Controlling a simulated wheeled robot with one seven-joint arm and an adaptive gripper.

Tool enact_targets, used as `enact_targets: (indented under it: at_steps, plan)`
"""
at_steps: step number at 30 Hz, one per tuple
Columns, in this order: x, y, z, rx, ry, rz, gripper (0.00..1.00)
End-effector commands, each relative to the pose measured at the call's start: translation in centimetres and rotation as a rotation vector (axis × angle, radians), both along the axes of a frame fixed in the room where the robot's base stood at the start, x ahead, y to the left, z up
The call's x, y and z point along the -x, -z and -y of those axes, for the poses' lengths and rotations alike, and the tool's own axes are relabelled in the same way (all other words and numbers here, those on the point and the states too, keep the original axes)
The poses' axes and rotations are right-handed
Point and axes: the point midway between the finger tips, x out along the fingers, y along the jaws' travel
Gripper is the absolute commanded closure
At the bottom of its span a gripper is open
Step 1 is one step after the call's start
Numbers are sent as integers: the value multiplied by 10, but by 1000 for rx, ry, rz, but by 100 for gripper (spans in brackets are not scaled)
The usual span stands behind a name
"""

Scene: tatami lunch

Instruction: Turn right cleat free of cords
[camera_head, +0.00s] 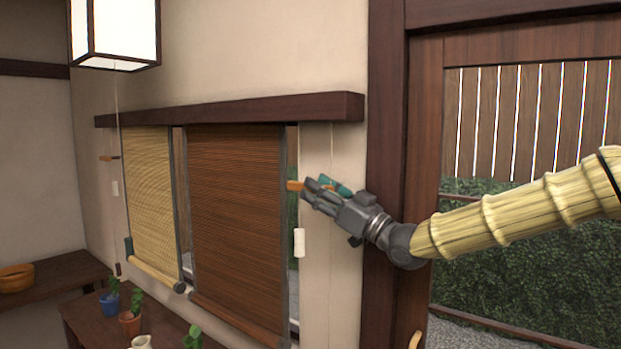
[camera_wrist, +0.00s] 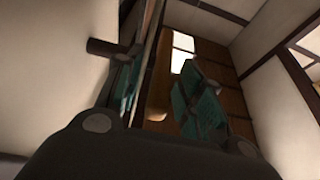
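The right cleat (camera_head: 295,185) is a small orange-brown wooden piece on the wall, just right of the dark brown blind (camera_head: 235,215). My gripper (camera_head: 318,186) is at its right end, with teal pads on its fingers. In the wrist view, the pads stand apart at either side of a tan wooden piece (camera_wrist: 159,92), which looks like the cleat, with gaps visible beside it. I cannot tell whether either pad touches it. A thin cord runs down near the cleat to a white pull (camera_head: 299,242). My fingers hide how the cord meets the cleat.
A yellow blind (camera_head: 152,200) hangs at left, with another cleat (camera_head: 109,158) and white pull (camera_head: 115,188) beside it. A dark wooden rail (camera_head: 230,108) runs above both blinds. Potted plants (camera_head: 130,322) stand on a low table below. A door post (camera_head: 385,100) stands behind my wrist.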

Motion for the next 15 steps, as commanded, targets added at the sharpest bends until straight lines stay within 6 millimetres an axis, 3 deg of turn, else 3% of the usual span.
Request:
enact_targets:
  at_steps: [6, 15]
  plan:
    - [-13, -10, -17, 0, 0, 0, 62]
    - [-16, -11, -22, 0, 1, 0, 62]
